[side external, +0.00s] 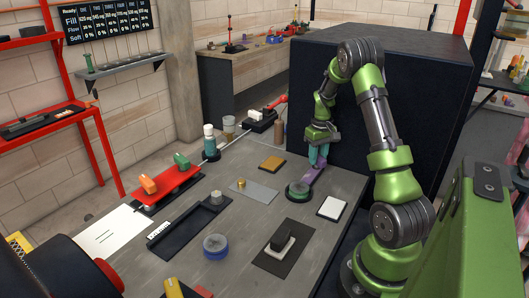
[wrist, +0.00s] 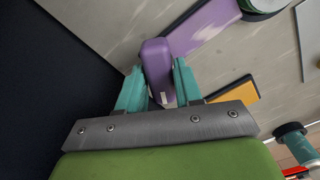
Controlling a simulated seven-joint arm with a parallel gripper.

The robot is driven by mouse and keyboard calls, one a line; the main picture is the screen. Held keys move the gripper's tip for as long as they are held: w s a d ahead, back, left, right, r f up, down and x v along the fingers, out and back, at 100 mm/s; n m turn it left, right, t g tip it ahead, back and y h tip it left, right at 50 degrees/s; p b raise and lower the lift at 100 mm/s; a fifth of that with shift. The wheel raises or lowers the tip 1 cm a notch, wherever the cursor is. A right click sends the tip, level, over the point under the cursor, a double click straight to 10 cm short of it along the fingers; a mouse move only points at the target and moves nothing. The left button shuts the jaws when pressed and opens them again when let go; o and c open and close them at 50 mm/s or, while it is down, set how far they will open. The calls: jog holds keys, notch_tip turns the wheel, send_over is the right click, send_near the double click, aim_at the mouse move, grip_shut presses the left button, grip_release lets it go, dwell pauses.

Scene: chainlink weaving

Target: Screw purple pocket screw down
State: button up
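The purple pocket screw (wrist: 157,66) shows in the wrist view as a rounded purple block between my teal fingertips. A flat purple bar (wrist: 203,27) runs beside it toward a green-topped round piece at the upper right. In the side external view the purple bar (side external: 313,174) lies between my gripper and the round green-topped piece (side external: 298,189). My gripper (side external: 319,157) points down over the bar's far end. In the wrist view my gripper (wrist: 160,72) has a finger on each side of the block, and both seem to touch it. The screw's lower end and any thread are hidden.
A large dark box (side external: 420,90) stands close behind my gripper. A yellow-topped pad (side external: 272,164) and a white pad (side external: 332,208) lie near the round piece. A black pad (side external: 298,262) with a dark block lies nearer the front. Bare grey table separates them.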

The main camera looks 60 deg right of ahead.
jog(key=c, duration=0.5)
jog(key=shift+m, duration=0.3)
grip_shut()
jog(key=m, duration=0.6)
jog(key=shift+f, duration=0.1)
jog(key=shift+m, duration=2.5)
